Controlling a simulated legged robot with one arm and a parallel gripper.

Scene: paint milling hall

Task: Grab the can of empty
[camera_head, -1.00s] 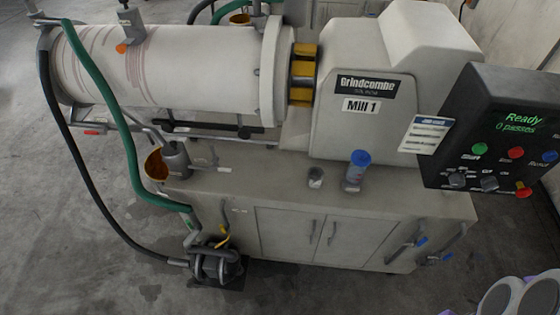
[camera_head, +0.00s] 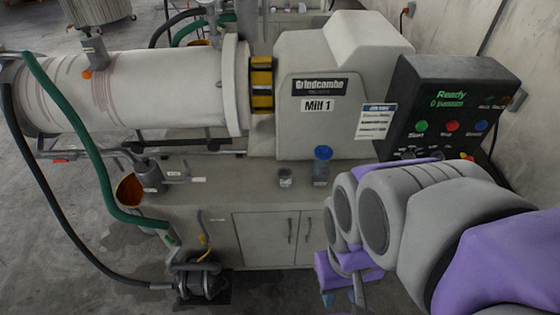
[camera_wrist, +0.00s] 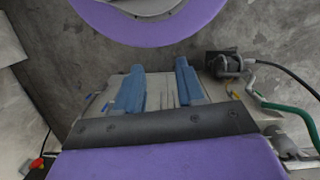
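A small grey can (camera_head: 285,177) stands on the bench top (camera_head: 225,195) in front of Mill 1 in the head view. A taller container with a blue lid (camera_head: 322,155) stands just right of it. I cannot read a label marking either as empty. My gripper (camera_head: 343,298) is low in front of the bench, below and right of both, partly hidden by my arm. In the wrist view my gripper (camera_wrist: 158,85) has its two blue fingers apart with nothing between them. Neither container can be made out in the wrist view.
Mill 1 (camera_head: 130,90) stands behind the bench top. A control panel (camera_head: 450,110) reading Ready stands at the right, close to my arm. A green hose (camera_head: 75,125) and a pump (camera_head: 203,282) are at the left. The front bench top is mostly clear.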

